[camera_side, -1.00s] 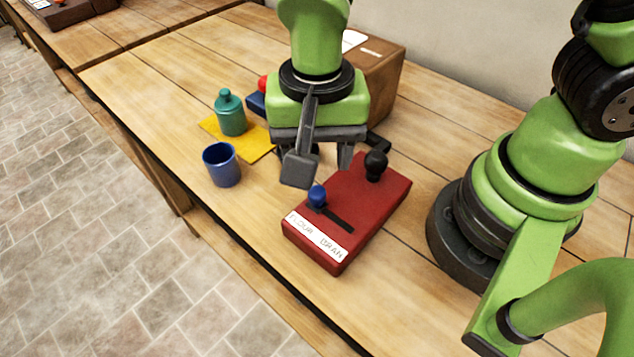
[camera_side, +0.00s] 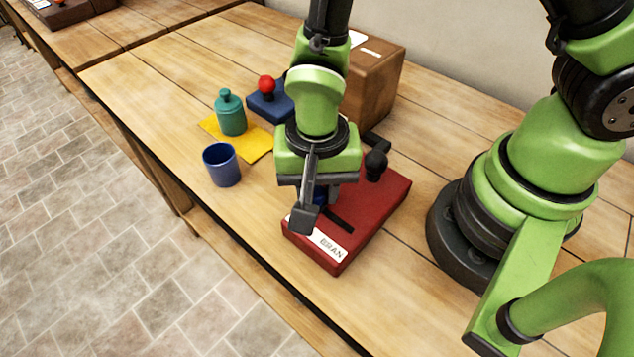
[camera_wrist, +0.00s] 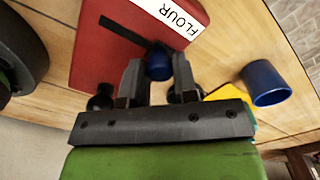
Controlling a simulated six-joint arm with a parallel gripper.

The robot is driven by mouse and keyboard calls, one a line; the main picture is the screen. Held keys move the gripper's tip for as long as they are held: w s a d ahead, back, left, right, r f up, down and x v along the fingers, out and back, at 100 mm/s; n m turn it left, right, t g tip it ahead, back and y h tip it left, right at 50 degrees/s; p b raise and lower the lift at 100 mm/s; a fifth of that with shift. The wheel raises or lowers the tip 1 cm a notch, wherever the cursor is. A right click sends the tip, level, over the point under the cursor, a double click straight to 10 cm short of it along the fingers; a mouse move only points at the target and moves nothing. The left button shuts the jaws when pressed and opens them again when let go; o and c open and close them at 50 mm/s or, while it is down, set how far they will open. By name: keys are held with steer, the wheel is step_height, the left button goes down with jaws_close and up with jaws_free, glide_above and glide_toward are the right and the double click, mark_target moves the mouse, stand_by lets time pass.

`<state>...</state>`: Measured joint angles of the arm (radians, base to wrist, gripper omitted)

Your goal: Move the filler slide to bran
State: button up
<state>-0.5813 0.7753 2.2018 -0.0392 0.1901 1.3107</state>
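The filler slide is a blue knob (camera_side: 320,197) on a black slot (camera_side: 339,217) in a red box (camera_side: 372,213). It stands at the FLOUR end of the slot. The label (camera_side: 327,246) reads BRAN at its right end; FLOUR is hidden in the side view but shows in the wrist view (camera_wrist: 178,14). My gripper (camera_side: 318,203) is low over the knob, with a finger on either side. In the wrist view the knob (camera_wrist: 158,67) shows between the open fingers (camera_wrist: 158,72); whether they touch it is unclear.
A black knob (camera_side: 376,160) stands at the back of the red box. To the left are a blue cup (camera_side: 221,167), a green bottle (camera_side: 231,115) on a yellow sheet (camera_side: 256,140), and a blue box (camera_side: 262,105) with a red knob (camera_side: 267,84). A brown box (camera_side: 378,80) stands behind.

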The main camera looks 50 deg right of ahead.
mark_target(353, 231)
jaws_close()
steer(key=shift+s, duration=3.25)
steer(key=o, duration=0.8)
jaws_free()
steer(key=shift+o, duration=0.2)
steer(key=shift+r, duration=0.55)
step_height(353, 231, up, 9)
